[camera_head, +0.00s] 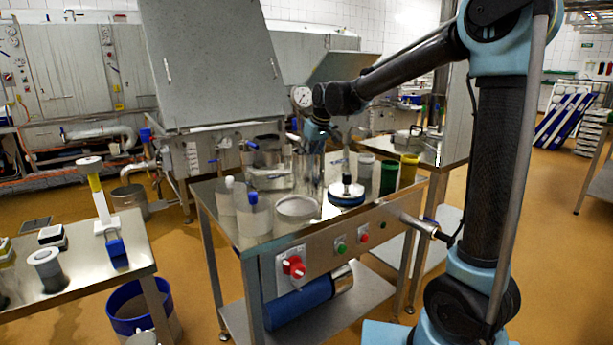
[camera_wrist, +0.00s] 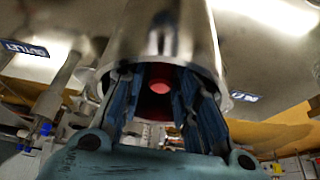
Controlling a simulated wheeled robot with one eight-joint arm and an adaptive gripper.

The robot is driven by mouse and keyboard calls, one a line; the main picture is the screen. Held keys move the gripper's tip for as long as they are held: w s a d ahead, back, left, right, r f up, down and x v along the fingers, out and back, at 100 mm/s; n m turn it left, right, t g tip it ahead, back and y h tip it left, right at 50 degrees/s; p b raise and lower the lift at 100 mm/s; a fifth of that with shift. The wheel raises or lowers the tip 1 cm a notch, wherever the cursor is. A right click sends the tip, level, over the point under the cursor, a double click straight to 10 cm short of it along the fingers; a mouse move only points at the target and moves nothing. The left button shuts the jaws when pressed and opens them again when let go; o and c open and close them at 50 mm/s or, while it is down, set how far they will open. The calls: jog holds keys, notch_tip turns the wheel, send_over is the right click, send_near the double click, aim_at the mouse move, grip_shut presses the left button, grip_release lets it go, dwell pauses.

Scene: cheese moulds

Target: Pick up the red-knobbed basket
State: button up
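A shiny steel cylinder (camera_head: 309,178) stands upright on the steel table, and my gripper (camera_head: 315,142) is over its top, pointing down. In the wrist view the same open-mouthed cylinder (camera_wrist: 165,28) fills the upper middle, with a red knob (camera_wrist: 160,80) inside its mouth. My gripper's blue fingers (camera_wrist: 162,95) reach into the mouth, one on each side of the knob. The fingers are apart, but their tips are in shadow, so contact with the knob is unclear. The basket's body under the knob is hidden by the cylinder wall, and the knob does not show in the head view.
A large grey cabinet (camera_head: 205,65) stands behind.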

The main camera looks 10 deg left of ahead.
jog(key=shift+w+a+f, duration=0.15)
jog(key=shift+f, duration=0.45)
grip_shut()
